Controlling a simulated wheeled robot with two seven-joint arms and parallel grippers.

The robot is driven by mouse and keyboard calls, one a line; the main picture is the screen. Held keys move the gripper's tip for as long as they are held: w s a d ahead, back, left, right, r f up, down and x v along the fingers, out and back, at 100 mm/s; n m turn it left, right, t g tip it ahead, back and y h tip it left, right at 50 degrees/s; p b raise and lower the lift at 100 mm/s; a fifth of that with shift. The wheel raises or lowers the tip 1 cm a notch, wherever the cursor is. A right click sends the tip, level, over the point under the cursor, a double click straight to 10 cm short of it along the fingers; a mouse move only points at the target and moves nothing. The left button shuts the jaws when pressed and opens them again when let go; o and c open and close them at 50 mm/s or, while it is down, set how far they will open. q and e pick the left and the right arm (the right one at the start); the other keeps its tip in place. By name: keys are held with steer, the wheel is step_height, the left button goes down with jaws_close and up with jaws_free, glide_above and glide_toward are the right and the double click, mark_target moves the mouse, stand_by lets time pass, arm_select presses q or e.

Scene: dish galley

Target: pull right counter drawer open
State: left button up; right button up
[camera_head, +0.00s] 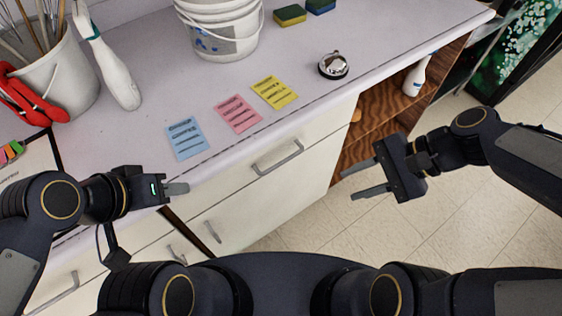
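The right counter drawer (300,140) is a white front under the counter edge, with a grey bar handle (277,157). It looks flush with the cabinet. My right gripper (357,181) is to the right of the handle, apart from it, with its two fingers spread and nothing between them. It is in front of the open wooden shelf. My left gripper (180,189) is to the left of the handle, near the counter's front edge. Its fingers overlap in this view, so their gap is hidden, and no held object shows.
The counter (140,130) holds a white bucket (215,45), a utensil crock (60,80), a spray bottle (108,65), blue, pink and yellow cards (237,113), a bell (333,65) and sponges (291,15). Tiled floor (420,235) is clear at the right.

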steer(key=w+a+f+m+g+y+b, duration=0.2)
steer(key=w+a+f+m+y, duration=0.35)
steer(key=m, duration=0.45)
steer(key=m+t+y+b, duration=0.3)
steer(key=m+t+y, duration=0.2)
steer(key=m, duration=1)
glide_toward(284, 160)
steer(key=x, duration=0.7)
steer(key=p+x, duration=0.1)
steer(key=x, duration=0.2)
steer(key=shift+f, duration=0.3)
jaws_close()
